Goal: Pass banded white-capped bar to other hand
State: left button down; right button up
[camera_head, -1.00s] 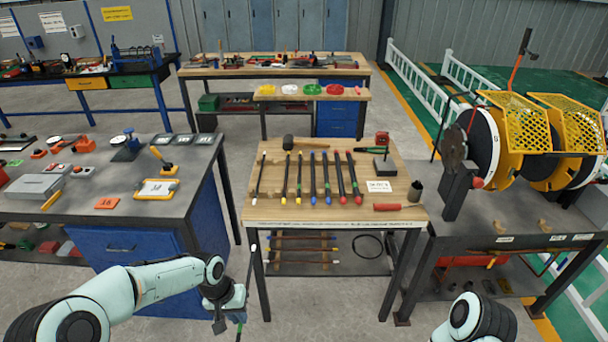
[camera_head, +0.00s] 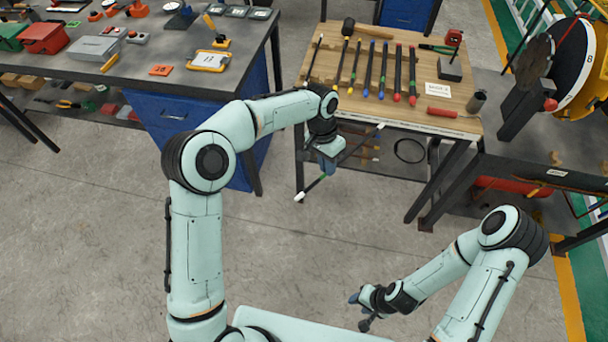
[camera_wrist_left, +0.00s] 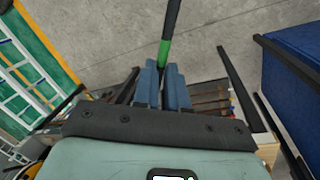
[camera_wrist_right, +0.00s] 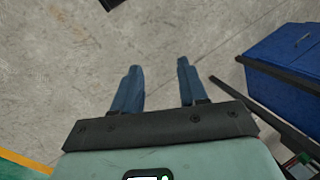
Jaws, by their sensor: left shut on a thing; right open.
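The banded bar (camera_head: 357,146) is dark, with white caps at both visible ends and a green band. It is held tilted, low end lower left, in front of the wooden table. My left gripper (camera_head: 327,166) is shut on it; the left wrist view shows the bar's dark shaft and green band (camera_wrist_left: 165,52) between the blue fingers (camera_wrist_left: 164,78). My right gripper (camera_head: 358,311) is lower in the head view, apart from the bar. In the right wrist view its fingers (camera_wrist_right: 158,78) are spread with only floor between them.
The wooden table (camera_head: 455,122) carries several bars with coloured caps, a mallet (camera_head: 348,27) and a red-handled tool (camera_head: 441,112). A grey workbench over a blue cabinet (camera_head: 190,108) stands left. A reel stand (camera_head: 520,115) is at right. Floor between my arms is clear.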

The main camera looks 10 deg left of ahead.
jog(key=n+y, duration=0.1)
jog(key=n, duration=3)
send_near(344, 158)
pick_arm(q)
jog(key=d+r, duration=0.1)
jog(key=w+d+m, duration=0.1)
jog(key=shift+w+d+r, duration=0.2)
jog(key=shift+d+r, duration=0.15)
jog(key=shift+r, duration=0.05)
pick_arm(e)
jog(key=f, duration=0.3)
jog(key=w+f, duration=0.1)
jog(key=f, duration=0.1)
jog(key=shift+a+f, duration=0.15)
jog(key=shift+f, duration=0.15)
